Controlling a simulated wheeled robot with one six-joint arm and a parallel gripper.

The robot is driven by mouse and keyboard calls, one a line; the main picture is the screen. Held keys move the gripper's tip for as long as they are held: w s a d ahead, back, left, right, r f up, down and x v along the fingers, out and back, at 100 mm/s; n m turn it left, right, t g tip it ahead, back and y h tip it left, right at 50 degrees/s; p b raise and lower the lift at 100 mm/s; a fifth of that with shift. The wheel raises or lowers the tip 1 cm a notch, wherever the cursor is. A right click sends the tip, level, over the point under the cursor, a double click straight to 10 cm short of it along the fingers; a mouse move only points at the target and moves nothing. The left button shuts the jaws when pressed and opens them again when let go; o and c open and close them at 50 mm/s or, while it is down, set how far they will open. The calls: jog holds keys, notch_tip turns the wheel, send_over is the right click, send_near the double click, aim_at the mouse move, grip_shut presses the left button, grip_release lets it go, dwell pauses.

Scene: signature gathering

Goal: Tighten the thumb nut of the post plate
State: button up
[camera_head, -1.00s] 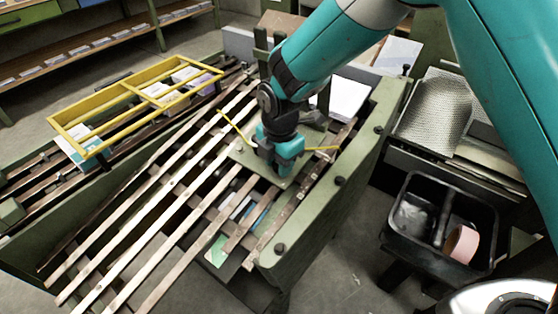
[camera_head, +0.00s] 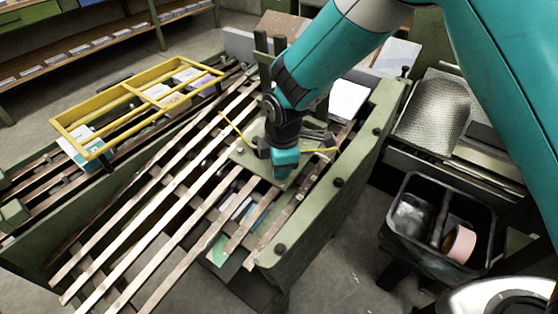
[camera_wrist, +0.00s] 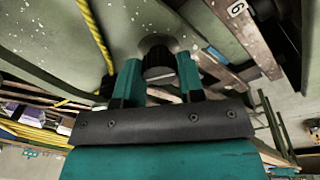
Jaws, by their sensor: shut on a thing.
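My gripper (camera_head: 285,168) points down over the grey-green post plate (camera_head: 243,157), which lies on the slatted bed. In the wrist view the two teal fingers (camera_wrist: 158,80) stand on either side of the dark, ribbed thumb nut (camera_wrist: 158,60) and are shut on it. The nut sits on a round grey boss on the speckled post plate (camera_wrist: 140,18). In the head view my gripper hides the nut. The nut's underside and threads cannot be seen.
A yellow cord (camera_head: 233,128) runs over the plate; it also shows in the wrist view (camera_wrist: 94,30). A green side rail (camera_head: 335,190) with dark knobs stands close on the right. A yellow frame (camera_head: 135,100) lies at left. A black bin (camera_head: 410,250) stands at right.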

jog(key=m+t, duration=0.1)
jog(key=m, duration=0.5)
jog(key=shift+p, duration=0.35)
jog(key=m, duration=0.5)
jog(key=shift+m+t+h, duration=0.3)
jog(key=shift+m+t, duration=0.1)
jog(key=o, duration=0.9)
jog(key=p+v, duration=0.1)
jog(key=v, duration=1.6)
jog(key=shift+s+a+r, duration=0.1)
jog(key=shift+s+r, duration=0.05)
jog(key=shift+r, duration=0.1)
